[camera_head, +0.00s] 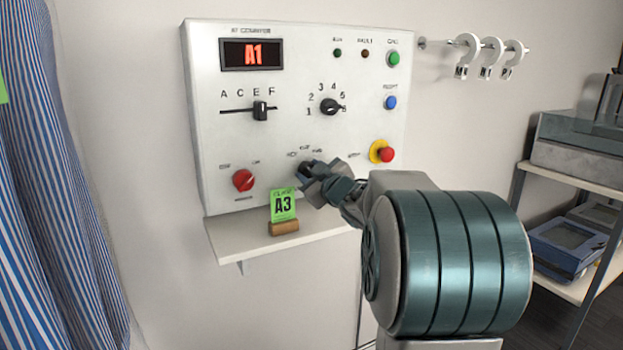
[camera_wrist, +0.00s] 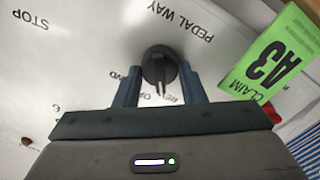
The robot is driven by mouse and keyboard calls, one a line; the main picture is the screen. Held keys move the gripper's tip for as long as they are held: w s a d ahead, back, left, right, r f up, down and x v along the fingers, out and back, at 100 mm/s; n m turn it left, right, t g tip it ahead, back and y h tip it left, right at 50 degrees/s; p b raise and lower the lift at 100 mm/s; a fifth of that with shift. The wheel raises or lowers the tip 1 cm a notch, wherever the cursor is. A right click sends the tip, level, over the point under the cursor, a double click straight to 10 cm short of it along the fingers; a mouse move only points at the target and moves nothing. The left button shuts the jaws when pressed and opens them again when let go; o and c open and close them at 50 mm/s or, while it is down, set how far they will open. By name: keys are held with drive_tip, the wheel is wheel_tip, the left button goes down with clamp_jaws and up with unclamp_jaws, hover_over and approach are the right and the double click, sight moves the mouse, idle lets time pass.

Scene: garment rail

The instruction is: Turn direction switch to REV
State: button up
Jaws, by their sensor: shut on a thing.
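The direction switch is a black rotary knob (camera_head: 306,168) low in the middle of the white control panel (camera_head: 215,150), with small labels above it. In the wrist view the knob (camera_wrist: 158,62) sits between the two blue fingers of my gripper (camera_wrist: 160,72). My gripper (camera_head: 318,180) is shut on it at the panel face. A pale pointer mark on the knob faces down in the wrist view, near a partly hidden label starting "RE". I cannot tell exactly which position it is set to. In the head view my gripper partly covers the knob.
A green A3 claim tag (camera_head: 283,205) stands in a wooden holder (camera_head: 284,227) on the small shelf (camera_head: 235,243) below. A red knob (camera_head: 243,180) is left of the switch, and a red stop button (camera_head: 386,154) on yellow is right. Striped clothing (camera_head: 50,190) hangs at left.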

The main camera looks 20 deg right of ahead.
drive_tip(key=shift+n+b, duration=0.3)
drive_tip(key=shift+n, duration=0.4)
drive_tip(key=o, duration=1)
drive_tip(key=shift+s, duration=0.1)
drive_tip(key=s, duration=0.7)
drive_tip(key=s+p, duration=0.1)
drive_tip(key=s, duration=0.5)
drive_tip(key=shift+s+d, duration=0.2)
drive_tip(key=shift+s, duration=0.15)
drive_tip(key=shift+p, duration=0.35)
